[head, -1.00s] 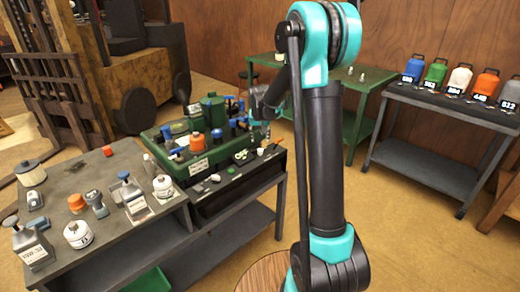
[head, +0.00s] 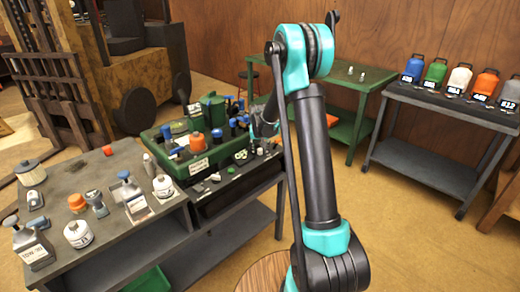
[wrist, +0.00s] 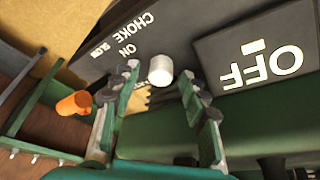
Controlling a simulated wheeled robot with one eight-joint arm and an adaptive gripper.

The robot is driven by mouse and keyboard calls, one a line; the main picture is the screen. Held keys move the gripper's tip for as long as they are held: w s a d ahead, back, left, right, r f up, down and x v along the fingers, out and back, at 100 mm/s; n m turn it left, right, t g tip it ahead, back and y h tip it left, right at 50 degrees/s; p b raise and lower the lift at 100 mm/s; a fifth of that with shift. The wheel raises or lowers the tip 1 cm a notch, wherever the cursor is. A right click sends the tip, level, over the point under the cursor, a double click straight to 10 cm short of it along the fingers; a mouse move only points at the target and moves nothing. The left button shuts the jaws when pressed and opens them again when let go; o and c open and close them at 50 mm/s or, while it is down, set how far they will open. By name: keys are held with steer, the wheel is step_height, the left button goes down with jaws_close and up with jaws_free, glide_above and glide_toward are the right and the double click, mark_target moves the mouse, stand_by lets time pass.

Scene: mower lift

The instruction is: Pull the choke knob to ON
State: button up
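The choke knob is a small white cylinder (wrist: 160,70) in the wrist view. It stands by a dark panel (wrist: 110,45) lettered CHOKE, ON and SLOW, printed upside down from this view. My gripper (wrist: 160,84) is open, with one finger left of the knob and one right of it. The knob shows in the gap near the fingertips; I cannot tell whether either finger touches it. In the head view my gripper (head: 262,130) is at the right end of the green mower (head: 185,170), and the choke knob cannot be made out there.
A dark plate marked OFF (wrist: 255,65) lies right of the knob. A grey bench (head: 105,232) with bottles and caps stands at left. A green table (head: 345,85) is behind, and a dark cart (head: 440,110) with coloured jugs is at right.

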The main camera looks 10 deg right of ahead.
mark_target(265, 156)
jaws_close()
steer(key=shift+s+d, duration=0.5)
steer(key=shift+s, duration=0.2)
steer(key=shift+s+d, duration=0.5)
steer(key=shift+s, duration=0.2)
steer(key=shift+o, duration=0.2)
jaws_free()
steer(key=v, duration=1.2)
